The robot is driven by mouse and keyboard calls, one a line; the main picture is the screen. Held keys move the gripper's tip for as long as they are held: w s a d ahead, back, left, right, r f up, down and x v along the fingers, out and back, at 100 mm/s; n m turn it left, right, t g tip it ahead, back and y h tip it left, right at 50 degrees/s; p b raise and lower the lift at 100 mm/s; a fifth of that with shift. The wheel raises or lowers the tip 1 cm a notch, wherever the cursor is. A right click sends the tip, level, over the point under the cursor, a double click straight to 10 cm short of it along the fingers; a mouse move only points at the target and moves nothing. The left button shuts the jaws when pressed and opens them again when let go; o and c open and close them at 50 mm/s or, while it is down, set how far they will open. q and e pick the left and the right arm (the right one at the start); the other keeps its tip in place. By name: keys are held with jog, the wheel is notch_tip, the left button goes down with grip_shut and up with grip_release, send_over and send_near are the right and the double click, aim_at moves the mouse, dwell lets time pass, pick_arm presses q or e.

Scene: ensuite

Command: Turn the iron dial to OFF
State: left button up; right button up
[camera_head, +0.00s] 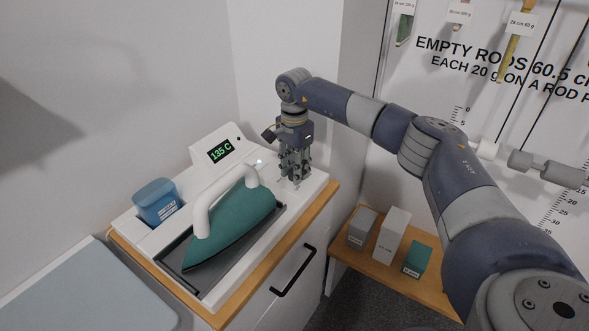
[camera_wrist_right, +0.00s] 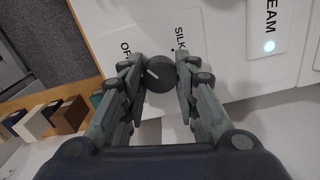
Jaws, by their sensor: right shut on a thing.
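The iron dial (camera_wrist_right: 161,75) is a dark round knob with a white pointer line, seen in the right wrist view. It sits between the fingertips of my right gripper (camera_wrist_right: 160,80), which is shut on it. The pointer line slants to the upper left, toward the side of the partly covered "OF…" label (camera_wrist_right: 126,48); "SILK" (camera_wrist_right: 181,42) is printed to the right. In the head view my right gripper (camera_head: 295,180) points down at the right end of the white station (camera_head: 205,297) and hides the dial. The teal iron (camera_head: 238,222) rests on its tray. My left gripper is not in view.
The station's display (camera_head: 220,150) reads 135 C. A blue water container (camera_head: 156,201) stands at its left. A small light (camera_wrist_right: 269,46) glows beside the "…EAM" label. Boxes, including a teal one (camera_head: 417,257), stand on a low wooden shelf (camera_head: 345,260) at right.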

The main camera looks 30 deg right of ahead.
jog(key=shift+n, duration=1)
jog(key=o, duration=1.1)
jog(key=shift+c, duration=0.2)
jog(key=shift+r, duration=0.1)
notch_tip(320, 180, up, 12)
